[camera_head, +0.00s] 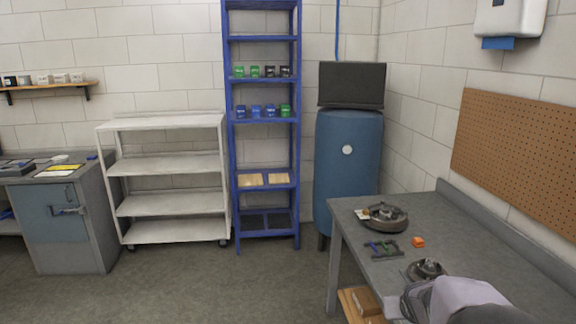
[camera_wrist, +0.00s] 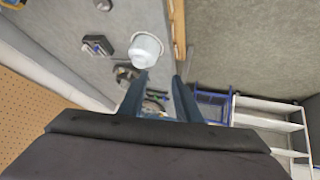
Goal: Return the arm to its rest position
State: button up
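In the head view, a grey and white part of my arm (camera_head: 455,300) reaches in at the lower right, over the near part of the grey workbench (camera_head: 345,215). In the wrist view, the two dark blue fingers of my gripper (camera_wrist: 161,78) stand apart with nothing visibly held between their tips. The fingers point over the bench and the floor beyond its edge. The fingertips do not show clearly in the head view.
The bench bears a large round metal part (camera_head: 385,217), a smaller one (camera_head: 426,270), an orange block (camera_head: 418,242) and a green and purple item (camera_head: 382,249). A white round object (camera_wrist: 146,50) shows near the fingertips. A blue shelf (camera_head: 232,150) stands behind.

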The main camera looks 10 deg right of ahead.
jog(key=s+a+f+n+g+y, duration=0.1)
jog(key=s+a+f+g+y, duration=0.1)
jog(key=s+a, duration=0.9)
jog(key=s+a+f+n+g+y, duration=0.1)
jog(key=s+a+f+g, duration=0.4)
jog(key=s+a, duration=0.6)
jog(key=shift+s+a+f+n+y, duration=0.35)
jog(key=shift+n+y, duration=0.05)
jog(key=shift+y, duration=0.2)
